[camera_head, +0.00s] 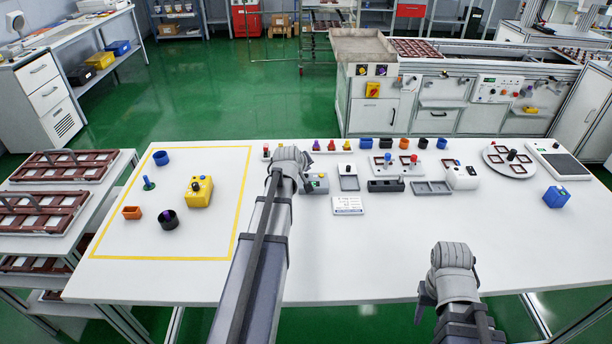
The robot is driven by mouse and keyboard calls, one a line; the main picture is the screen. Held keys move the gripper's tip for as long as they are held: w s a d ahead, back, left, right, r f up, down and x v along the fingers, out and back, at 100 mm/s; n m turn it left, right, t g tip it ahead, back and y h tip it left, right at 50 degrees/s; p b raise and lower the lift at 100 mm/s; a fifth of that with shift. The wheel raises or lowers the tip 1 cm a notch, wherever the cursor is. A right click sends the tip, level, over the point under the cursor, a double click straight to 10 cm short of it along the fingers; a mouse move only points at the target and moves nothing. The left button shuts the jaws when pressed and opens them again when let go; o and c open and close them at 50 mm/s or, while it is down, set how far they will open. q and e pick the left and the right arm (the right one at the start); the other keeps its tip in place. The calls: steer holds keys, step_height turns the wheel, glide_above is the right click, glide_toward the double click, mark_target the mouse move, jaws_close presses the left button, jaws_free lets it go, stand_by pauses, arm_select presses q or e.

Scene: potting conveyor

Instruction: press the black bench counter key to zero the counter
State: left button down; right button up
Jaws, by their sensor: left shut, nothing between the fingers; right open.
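A small grey box (318,184) with a greenish face stands on the white bench, partly hidden by my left gripper. It may be the bench counter, but its key cannot be made out. A white device (462,178) with a small dark spot on top stands further right; I cannot tell whether that is the counter key. My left gripper (305,181) is shut and empty, pointing down beside or over the grey box; contact cannot be judged. My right gripper (424,303) is open and empty, low at the bench's front edge.
A yellow-outlined area at left holds a yellow button box (199,191) and several small parts. A blue box (556,197) stands at right. The front middle is clear.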

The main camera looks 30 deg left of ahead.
arm_select(q)
steer(key=shift+f, duration=0.1)
stand_by(0.7)
steer(key=shift+f+b, duration=0.3)
steer(key=shift+b, duration=0.15)
steer(key=shift+f+b, duration=0.4)
stand_by(0.5)
steer(key=shift+r, duration=0.1)
steer(key=shift+r+p, duration=0.7)
steer(key=shift+p, duration=0.15)
step_height(320, 180, up, 5)
steer(key=p, duration=0.5)
steer(key=shift+r, duration=0.1)
